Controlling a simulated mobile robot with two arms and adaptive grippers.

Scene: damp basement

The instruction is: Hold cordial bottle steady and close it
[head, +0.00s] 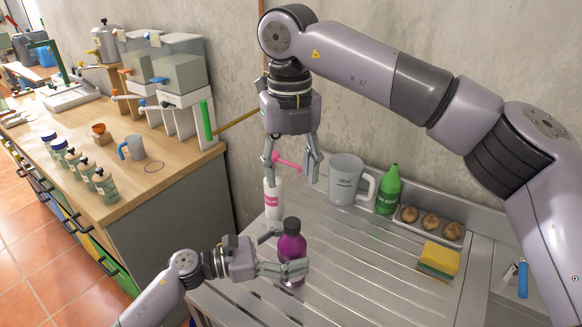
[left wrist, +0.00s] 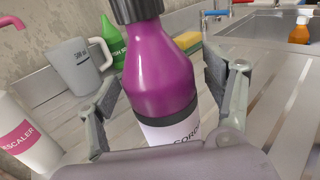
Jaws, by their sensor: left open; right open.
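The cordial bottle (head: 291,245) is purple with a dark cap (head: 291,225) on its top and stands upright on the ribbed metal drainer. In the left wrist view, the bottle (left wrist: 160,70) fills the middle and shows a white label; its ribbed cap (left wrist: 137,9) is cut off by the top edge. My left gripper (head: 283,253) is open, with one finger on each side of the bottle; I cannot tell whether they touch it. My right gripper (head: 291,168) is open and empty, pointing down above and behind the bottle.
A white descaler bottle (head: 273,200), grey jug (head: 345,181), green bottle (head: 388,190), tray of brown lumps (head: 457,235) and yellow sponge (head: 440,258) stand along the back. A pink object (head: 287,162) shows between my right fingers. The drainer (head: 365,280) right of the bottle is clear.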

